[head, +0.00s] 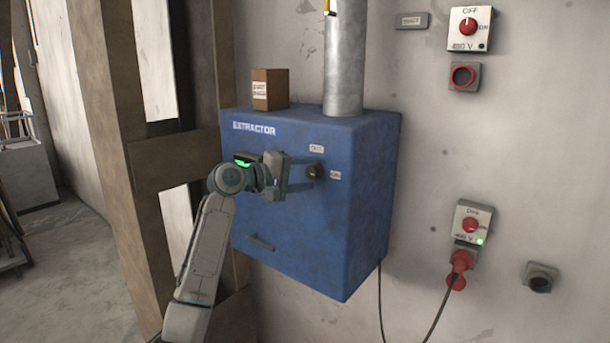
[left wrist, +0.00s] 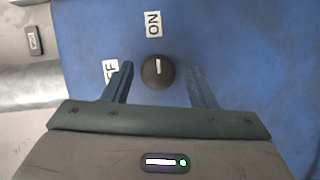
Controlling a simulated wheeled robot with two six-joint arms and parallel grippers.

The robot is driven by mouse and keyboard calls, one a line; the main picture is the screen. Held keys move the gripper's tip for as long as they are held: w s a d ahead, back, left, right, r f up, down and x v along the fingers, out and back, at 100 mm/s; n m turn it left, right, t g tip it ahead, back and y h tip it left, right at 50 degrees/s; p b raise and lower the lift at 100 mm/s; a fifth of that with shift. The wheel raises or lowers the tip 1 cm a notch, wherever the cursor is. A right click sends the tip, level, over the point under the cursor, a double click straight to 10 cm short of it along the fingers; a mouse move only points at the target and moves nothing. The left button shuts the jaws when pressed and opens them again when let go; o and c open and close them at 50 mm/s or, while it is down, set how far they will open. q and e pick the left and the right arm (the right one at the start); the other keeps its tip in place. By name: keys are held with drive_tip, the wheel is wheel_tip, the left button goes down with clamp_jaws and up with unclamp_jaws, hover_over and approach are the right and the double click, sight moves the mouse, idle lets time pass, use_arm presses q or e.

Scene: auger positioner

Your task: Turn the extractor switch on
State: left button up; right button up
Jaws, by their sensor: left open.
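The blue extractor box (head: 310,235) hangs on the wall, with a dark round switch knob (head: 315,171) on its front. In the left wrist view the knob (left wrist: 158,73) has a white mark that points up, toward the ON label (left wrist: 153,24). The OFF label (left wrist: 111,70) is partly hidden behind one finger. My left gripper (head: 303,173) is open in front of the box. Its fingers stand on either side of the knob, with visible gaps, apart from it. My right gripper is in neither view.
A metal duct (head: 344,60) and a small brown box (head: 270,89) stand on top of the extractor. Wall switch boxes (head: 469,30) and a red plug with a cable (head: 460,262) are at the right. A wooden post (head: 105,150) stands left.

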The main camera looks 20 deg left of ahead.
use_arm(q)
drive_tip(key=f+b+v, duration=0.1)
drive_tip(key=b+v, duration=0.3)
drive_tip(key=v, duration=0.6)
drive_tip(key=shift+s+a+r, duration=0.25)
drive_tip(key=shift+r, duration=0.15)
